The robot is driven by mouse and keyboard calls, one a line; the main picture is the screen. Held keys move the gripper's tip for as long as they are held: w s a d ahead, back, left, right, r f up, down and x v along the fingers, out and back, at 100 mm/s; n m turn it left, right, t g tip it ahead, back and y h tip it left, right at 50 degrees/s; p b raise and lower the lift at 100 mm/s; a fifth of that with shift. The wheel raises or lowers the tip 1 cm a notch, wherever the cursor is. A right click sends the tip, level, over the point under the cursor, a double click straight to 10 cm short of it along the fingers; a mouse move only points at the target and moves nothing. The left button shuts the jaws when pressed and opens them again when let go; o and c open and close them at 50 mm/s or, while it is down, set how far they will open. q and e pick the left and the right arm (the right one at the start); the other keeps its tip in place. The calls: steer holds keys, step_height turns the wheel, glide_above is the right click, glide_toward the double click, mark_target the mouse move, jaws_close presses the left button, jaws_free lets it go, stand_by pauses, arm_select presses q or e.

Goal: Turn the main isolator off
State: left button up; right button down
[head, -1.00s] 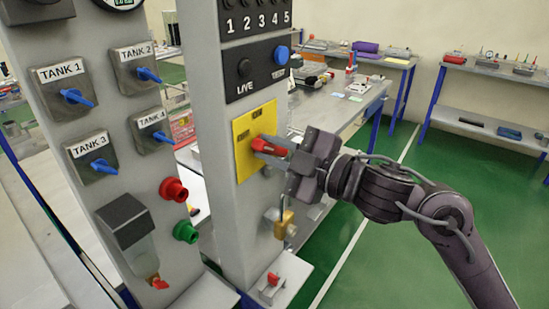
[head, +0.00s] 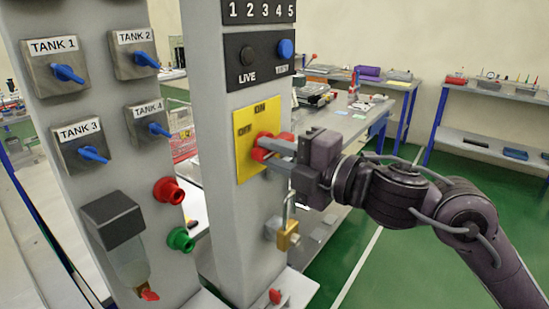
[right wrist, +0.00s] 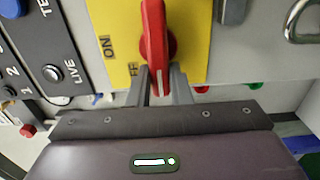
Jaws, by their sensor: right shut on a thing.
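The main isolator is a yellow plate (head: 243,168) with a red rotary handle (head: 266,137) on a grey column. ON is printed above the handle and OFF to its upper left. My right gripper (head: 270,150) reaches in from the right, shut on the red handle. In the right wrist view the handle (right wrist: 153,30) stands upright in the picture between the fingers (right wrist: 158,85), its white-marked end toward the gripper. A finger partly covers the OFF label there. I cannot tell the exact setting. My left gripper is not in view.
A brass padlock (head: 288,236) hangs below the plate. A LIVE/TEST panel (head: 260,63) is above. Blue tank knobs (head: 68,73), a red button (head: 168,190) and a green button (head: 181,239) are on the left panel. Benches (head: 372,108) stand behind; green floor is free at right.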

steer(key=shift+f, duration=0.1)
stand_by(0.3)
steer(key=c, duration=1.3)
jaws_free()
steer(key=b+v, duration=0.2)
steer(key=v, duration=0.5)
steer(key=shift+s+d, duration=0.25)
steer(key=shift+d, duration=0.05)
